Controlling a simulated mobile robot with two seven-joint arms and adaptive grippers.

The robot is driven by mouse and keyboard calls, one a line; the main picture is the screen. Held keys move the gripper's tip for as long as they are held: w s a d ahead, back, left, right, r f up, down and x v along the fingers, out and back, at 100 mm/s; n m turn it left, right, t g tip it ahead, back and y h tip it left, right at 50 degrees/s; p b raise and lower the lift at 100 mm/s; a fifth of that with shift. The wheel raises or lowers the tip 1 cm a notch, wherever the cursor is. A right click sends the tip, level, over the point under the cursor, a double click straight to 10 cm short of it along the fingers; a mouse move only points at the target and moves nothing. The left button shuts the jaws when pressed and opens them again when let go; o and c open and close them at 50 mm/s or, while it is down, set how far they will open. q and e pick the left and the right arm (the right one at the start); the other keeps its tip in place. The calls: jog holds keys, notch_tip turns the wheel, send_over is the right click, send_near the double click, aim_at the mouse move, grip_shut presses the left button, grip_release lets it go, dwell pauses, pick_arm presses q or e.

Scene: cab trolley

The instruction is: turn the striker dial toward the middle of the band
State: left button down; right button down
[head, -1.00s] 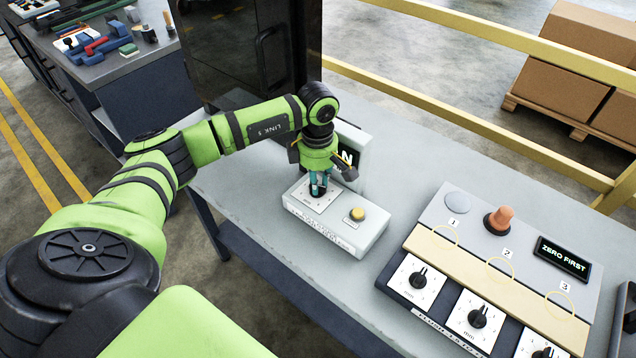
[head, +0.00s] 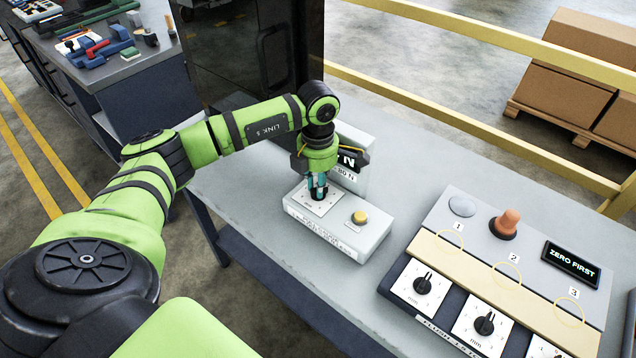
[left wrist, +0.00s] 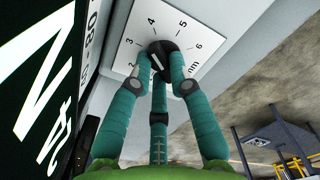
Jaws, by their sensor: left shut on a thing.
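The striker dial is a black knob (left wrist: 165,52) on a white scale plate (left wrist: 120,60), marked about 2 to 6 and mm in the left wrist view. It sits on the left end of a grey-white box (head: 350,236) on the table. My left gripper (head: 318,192) points down onto it, and its teal fingers (left wrist: 160,85) are shut around the knob. A pale mark on the knob seems to point up-left toward the low-middle numbers; the fingers partly hide the knob, so its exact reading is unclear. My right gripper is not in view.
A yellow button (head: 359,217) is on the same box. Close behind stands a display (head: 350,170) showing N. To the right, a panel (head: 480,215) has several dials, an orange knob (head: 507,222) and a ZERO FIRST screen (head: 571,264). Bare table lies between.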

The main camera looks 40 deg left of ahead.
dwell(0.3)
pick_arm(q)
jog(key=c, duration=1.1)
grip_release()
jog(key=shift+c, duration=0.2)
notch_tip(320, 180, up, 12)
